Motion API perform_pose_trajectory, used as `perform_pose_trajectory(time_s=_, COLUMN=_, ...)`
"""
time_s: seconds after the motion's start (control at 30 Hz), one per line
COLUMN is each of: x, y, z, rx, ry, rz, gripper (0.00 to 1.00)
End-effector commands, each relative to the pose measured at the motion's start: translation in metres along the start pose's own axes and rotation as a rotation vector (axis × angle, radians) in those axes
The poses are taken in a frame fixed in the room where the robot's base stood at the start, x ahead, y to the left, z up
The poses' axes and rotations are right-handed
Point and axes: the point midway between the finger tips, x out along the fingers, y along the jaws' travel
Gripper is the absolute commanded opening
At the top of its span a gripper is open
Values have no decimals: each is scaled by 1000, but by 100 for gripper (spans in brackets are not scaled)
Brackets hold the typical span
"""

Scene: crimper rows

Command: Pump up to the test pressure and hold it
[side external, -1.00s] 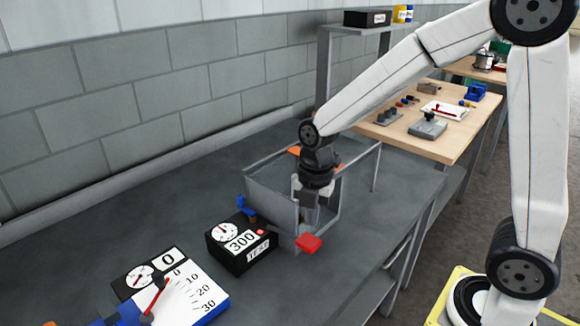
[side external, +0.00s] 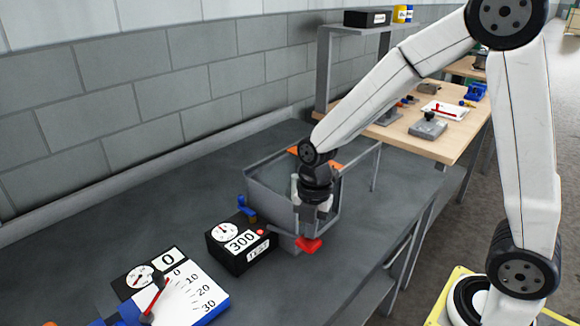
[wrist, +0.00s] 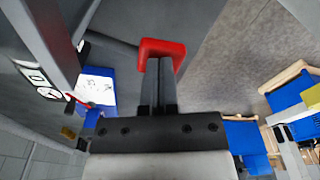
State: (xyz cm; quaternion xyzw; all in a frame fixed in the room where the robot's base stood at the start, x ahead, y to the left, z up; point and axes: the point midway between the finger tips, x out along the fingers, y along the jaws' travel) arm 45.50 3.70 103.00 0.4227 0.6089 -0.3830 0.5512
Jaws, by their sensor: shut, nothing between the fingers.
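A grey open-topped tank (side external: 266,203) stands on the dark bench with a red handle (side external: 309,245) low at its front. The handle also shows in the wrist view (wrist: 162,46). My gripper (side external: 311,231) points down with its fingers shut and empty, right above the handle. In the wrist view the fingertips (wrist: 158,62) are over the handle; I cannot tell if they touch it. A black gauge box (side external: 240,245) left of the tank has a round dial, the number 300 and a red button. A blue lever (side external: 246,206) is behind it.
A second black gauge (side external: 148,274) reads 0, beside a white scale plate (side external: 190,295) marked 0 to 30 with a red pointer. A wooden table (side external: 440,140) with small tools is at the back right. The bench behind the gauges is clear.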

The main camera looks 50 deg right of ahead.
Motion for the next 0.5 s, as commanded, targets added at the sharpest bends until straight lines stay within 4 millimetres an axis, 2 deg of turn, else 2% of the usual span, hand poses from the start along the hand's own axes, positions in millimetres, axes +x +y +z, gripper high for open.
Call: perform_pose_trajectory(time_s=0.5, x=38, y=1, z=4, rx=1, ry=-1, rz=4, gripper=0)
